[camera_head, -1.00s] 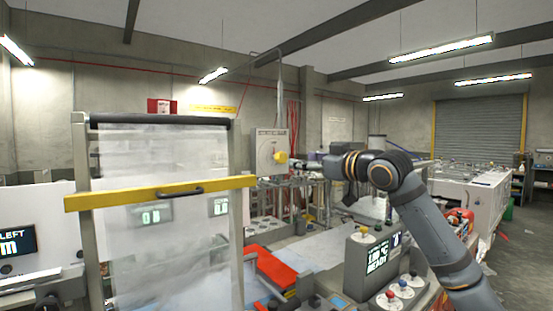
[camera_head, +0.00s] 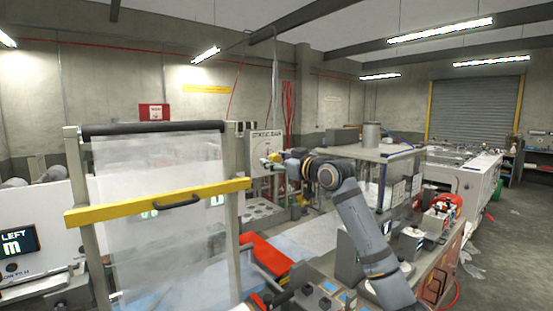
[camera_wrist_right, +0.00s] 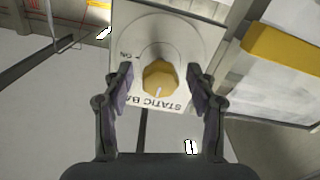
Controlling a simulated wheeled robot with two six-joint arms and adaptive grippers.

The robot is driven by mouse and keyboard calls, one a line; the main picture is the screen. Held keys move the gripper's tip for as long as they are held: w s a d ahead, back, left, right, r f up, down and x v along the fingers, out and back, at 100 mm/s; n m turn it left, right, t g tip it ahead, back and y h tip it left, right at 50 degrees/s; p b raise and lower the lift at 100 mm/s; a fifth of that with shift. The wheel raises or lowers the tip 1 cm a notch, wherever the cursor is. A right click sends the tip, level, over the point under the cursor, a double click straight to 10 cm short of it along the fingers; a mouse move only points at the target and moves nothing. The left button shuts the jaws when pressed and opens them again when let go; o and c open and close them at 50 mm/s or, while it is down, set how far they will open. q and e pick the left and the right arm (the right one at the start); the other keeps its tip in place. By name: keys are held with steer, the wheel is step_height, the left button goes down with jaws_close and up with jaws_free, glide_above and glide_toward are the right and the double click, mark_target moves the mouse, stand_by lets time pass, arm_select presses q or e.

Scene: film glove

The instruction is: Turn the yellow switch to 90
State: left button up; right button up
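The yellow switch (camera_wrist_right: 158,78) is a round knob on a pale panel (camera_wrist_right: 188,52) lettered "STATIC BA…", which appears upside down in the right wrist view. A white mark on the knob points toward this lettering. In the head view the panel (camera_head: 260,142) hangs beyond the film frame, and the knob is largely covered by my gripper. My right gripper (camera_wrist_right: 158,88) is open, with one finger on each side of the knob; a gap shows on both sides. In the head view the right gripper (camera_head: 270,160) is at the panel.
A film frame with a yellow bar (camera_head: 160,202) stands close on the left of the panel. A machine console (camera_head: 330,290) with buttons lies below my right arm. A glass-sided enclosure (camera_head: 385,152) is behind the arm. Open floor (camera_head: 510,240) lies at the right.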

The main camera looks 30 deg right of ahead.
steer(key=c, duration=1.1)
steer(key=m+b, duration=0.1)
steer(key=m, duration=0.3)
steer(key=shift+f+m, duration=0.1)
steer(key=shift+m, duration=0.2)
steer(key=m+b, duration=0.1)
steer(key=m, duration=0.3)
steer(key=m+b, duration=0.2)
steer(key=m, duration=0.3)
steer(key=shift+m+b, duration=0.7)
steer(key=shift+m, duration=1.4)
